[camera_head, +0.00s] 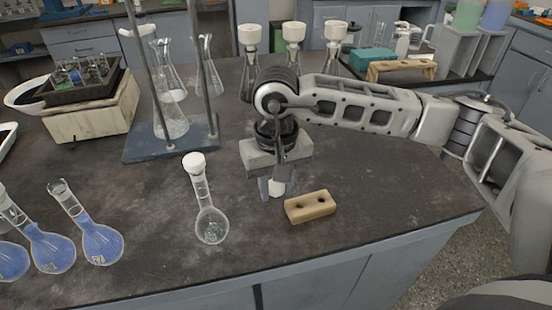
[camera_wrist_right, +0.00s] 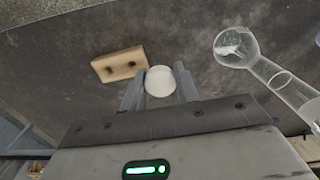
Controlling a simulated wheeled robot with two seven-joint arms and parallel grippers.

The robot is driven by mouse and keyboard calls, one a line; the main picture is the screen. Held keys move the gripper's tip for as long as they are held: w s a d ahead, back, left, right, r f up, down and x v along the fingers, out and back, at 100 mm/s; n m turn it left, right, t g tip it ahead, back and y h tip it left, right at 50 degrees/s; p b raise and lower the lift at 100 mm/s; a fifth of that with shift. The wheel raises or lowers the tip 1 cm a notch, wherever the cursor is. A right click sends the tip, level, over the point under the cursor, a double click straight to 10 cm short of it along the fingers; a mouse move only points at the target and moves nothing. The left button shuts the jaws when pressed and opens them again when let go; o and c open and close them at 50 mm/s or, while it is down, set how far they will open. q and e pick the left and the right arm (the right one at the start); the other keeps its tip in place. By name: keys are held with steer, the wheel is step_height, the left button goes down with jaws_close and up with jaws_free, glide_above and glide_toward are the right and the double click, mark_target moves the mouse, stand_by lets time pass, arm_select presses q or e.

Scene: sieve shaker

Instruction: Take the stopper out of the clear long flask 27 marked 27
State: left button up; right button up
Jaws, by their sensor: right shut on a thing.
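A clear long-necked flask (camera_head: 211,226) stands on the dark bench with a white stopper (camera_head: 194,163) on its neck. I cannot read a number on it. The flask's round bulb (camera_wrist_right: 237,46) also shows at the upper right in the right wrist view, with its neck running out to the right edge. My right gripper (camera_head: 271,189), to the right of the flask and apart from it, is shut on another white stopper (camera_head: 278,187). That stopper shows as a round white top (camera_wrist_right: 160,81) between the fingers in the right wrist view. My left gripper is not in view.
A wooden block with two holes (camera_head: 310,207) lies just right of the right gripper. Blue-filled flasks (camera_head: 97,238) without stoppers stand at the left. A stand with a blue-grey base (camera_head: 170,140) and several white-topped flasks are behind. The bench's front edge is close.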

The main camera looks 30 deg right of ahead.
mark_target(310, 207)
steer(key=d+f+m, duration=0.1)
steer(key=d, duration=0.1)
steer(key=d+f+m, duration=0.2)
steer(key=d+f+m+p, duration=0.1)
steer(key=d+m, duration=0.1)
steer(key=shift+w+d+f, duration=0.1)
steer(key=shift+w+f, duration=0.15)
steer(key=shift+w, duration=0.05)
steer(key=shift+f+b, duration=0.4)
steer(key=shift+f, duration=0.25)
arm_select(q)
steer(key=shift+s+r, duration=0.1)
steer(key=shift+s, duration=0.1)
arm_select(e)
steer(key=shift+f, duration=0.1)
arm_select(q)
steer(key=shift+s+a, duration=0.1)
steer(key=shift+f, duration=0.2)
arm_select(e)
steer(key=shift+f, duration=0.1)
arm_select(q)
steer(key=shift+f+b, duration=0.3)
steer(key=shift+b, duration=0.1)
arm_select(e)
steer(key=shift+f, duration=0.1)
